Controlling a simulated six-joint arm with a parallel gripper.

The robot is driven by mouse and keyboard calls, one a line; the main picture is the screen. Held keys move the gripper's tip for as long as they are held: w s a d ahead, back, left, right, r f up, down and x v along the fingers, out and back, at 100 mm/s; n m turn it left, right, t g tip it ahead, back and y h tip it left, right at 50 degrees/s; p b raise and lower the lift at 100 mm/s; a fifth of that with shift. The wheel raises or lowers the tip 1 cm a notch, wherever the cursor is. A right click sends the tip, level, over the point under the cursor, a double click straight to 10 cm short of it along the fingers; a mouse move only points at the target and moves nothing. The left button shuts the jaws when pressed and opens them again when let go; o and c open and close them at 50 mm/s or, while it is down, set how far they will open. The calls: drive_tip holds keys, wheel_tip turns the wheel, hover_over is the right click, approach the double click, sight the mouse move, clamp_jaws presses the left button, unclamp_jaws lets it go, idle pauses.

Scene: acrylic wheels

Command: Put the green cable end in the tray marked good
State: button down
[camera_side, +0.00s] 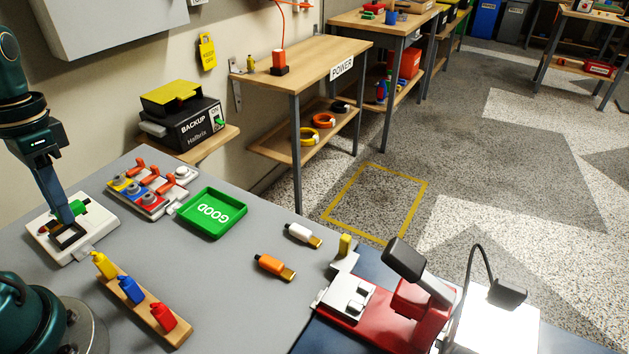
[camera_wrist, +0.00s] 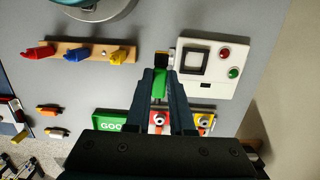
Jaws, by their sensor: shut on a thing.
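The green cable end (camera_wrist: 159,85) is between the fingers of my gripper (camera_wrist: 162,76) in the wrist view, its dark and brassy tip pointing up the picture. In the side view, my gripper (camera_side: 68,217) is over the white tester box (camera_side: 92,234), and the green cable end (camera_side: 84,207) shows partly behind the fingers. I cannot tell its exact height above the box. The green tray marked GOOD (camera_side: 212,229) lies to the right on the grey table; no cable end shows in it. In the wrist view the tray (camera_wrist: 106,117) is partly hidden.
A wooden rack (camera_side: 140,309) holds yellow, blue and red cable ends. A panel (camera_side: 150,200) with orange levers stands between tester and tray. White (camera_side: 300,233) and orange (camera_side: 270,265) cable ends lie on the table. A red and white device (camera_side: 385,300) is at right.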

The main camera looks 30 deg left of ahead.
drive_tip(key=shift+w+d+r, duration=0.15)
drive_tip(key=shift+w+d, duration=0.05)
drive_tip(key=shift+d, duration=0.05)
drive_tip(key=w+d+r, duration=0.7)
drive_tip(key=w+d, duration=0.4)
drive_tip(key=w, duration=0.1)
drive_tip(key=n+t+h, duration=0.1)
drive_tip(key=n, duration=1.7)
hover_over(214, 213)
wheel_tip(214, 213, down, 9)
drive_tip(key=shift+a+f, duration=0.2)
drive_tip(key=shift+f, duration=2.95)
drive_tip(key=shift+f, duration=0.55)
